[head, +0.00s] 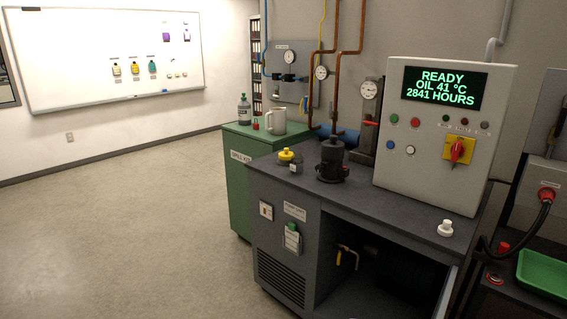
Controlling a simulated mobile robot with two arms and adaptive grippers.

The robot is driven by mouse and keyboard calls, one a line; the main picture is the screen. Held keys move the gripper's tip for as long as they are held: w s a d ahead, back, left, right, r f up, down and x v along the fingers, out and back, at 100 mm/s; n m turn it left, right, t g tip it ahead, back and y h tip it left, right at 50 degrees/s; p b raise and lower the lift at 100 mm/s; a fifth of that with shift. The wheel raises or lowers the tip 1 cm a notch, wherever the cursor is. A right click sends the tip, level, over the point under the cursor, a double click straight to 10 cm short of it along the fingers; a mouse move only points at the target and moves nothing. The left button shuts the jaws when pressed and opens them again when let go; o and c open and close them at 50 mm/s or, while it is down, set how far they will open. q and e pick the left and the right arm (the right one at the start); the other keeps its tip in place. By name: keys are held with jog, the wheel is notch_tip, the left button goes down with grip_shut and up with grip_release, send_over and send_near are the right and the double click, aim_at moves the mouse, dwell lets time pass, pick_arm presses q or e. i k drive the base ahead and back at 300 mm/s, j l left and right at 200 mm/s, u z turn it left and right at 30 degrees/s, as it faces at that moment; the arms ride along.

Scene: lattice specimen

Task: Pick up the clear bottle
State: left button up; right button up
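A small jar-like item (293,168) stands on the bench top beside a yellow-topped container (286,155). Neither of my grippers is in view.
A pale jug (272,118) and a small red item stand right of the greyish bottle. A black device (331,160), a control box (438,130) and a white knob-like item (445,228) are on the bench. Pipes and gauges line the wall. The floor at left is clear.

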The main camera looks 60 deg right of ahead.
aim_at(296, 165)
jog(key=i+l+z, duration=0.1)
jog(key=i+z, duration=0.6)
jog(key=z, duration=0.15)
jog(key=i+j+z, duration=0.15)
jog(key=i+z, duration=0.25)
jog(key=k, duration=0.1)
